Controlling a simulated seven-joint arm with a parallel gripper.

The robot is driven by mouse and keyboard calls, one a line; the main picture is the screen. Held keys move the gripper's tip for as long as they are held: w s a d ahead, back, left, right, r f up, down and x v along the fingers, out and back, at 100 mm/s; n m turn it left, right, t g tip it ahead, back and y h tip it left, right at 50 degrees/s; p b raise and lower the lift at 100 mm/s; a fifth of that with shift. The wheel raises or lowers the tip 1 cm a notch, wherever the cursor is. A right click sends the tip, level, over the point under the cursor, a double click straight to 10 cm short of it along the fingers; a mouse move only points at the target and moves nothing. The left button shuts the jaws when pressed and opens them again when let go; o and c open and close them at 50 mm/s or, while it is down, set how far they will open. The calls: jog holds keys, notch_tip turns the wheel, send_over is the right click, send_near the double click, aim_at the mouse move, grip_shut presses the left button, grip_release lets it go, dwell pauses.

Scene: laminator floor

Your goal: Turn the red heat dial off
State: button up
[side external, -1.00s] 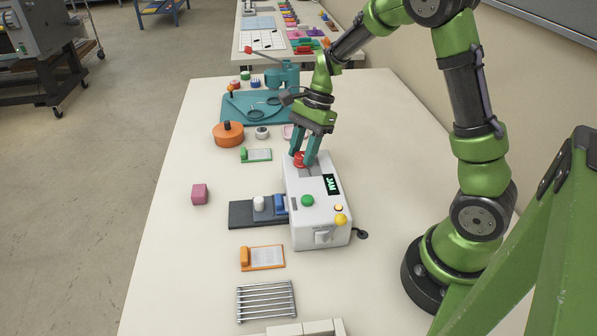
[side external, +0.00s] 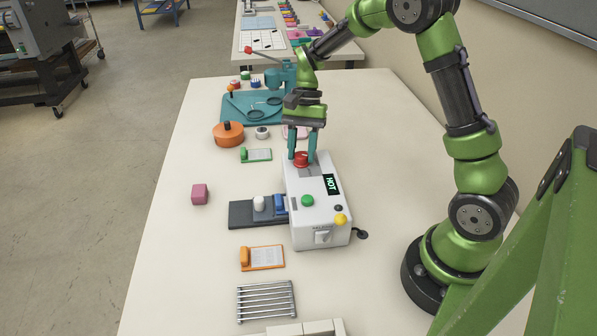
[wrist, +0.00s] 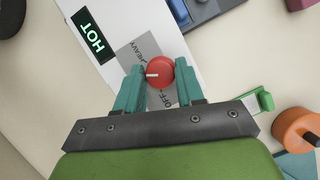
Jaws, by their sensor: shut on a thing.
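The red heat dial (side external: 301,161) sits on top of the far end of the white laminator (side external: 318,213). My gripper (side external: 301,155) points down over it, with its teal fingers on either side. In the wrist view my gripper (wrist: 158,75) is shut on the red dial (wrist: 162,68). The dial's white pointer faces left in that view, on a grey plate (wrist: 150,52) with the words HEAVY, at upper left, and OFF, below the dial. The pointer is not on the OFF word. The laminator's display (side external: 331,185) reads HOT in green.
A green button (side external: 307,201) and a yellow knob (side external: 341,219) stand on the laminator. A dark tray (side external: 240,214) with white and blue pieces adjoins its left side. An orange round thing (side external: 228,134) and a green-clipped card (side external: 256,155) lie near the gripper. The table's left front is mostly clear.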

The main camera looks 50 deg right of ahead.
dwell(0.3)
jog(key=o, duration=1)
jog(key=v, duration=1.7)
jog(key=shift+a, duration=0.15)
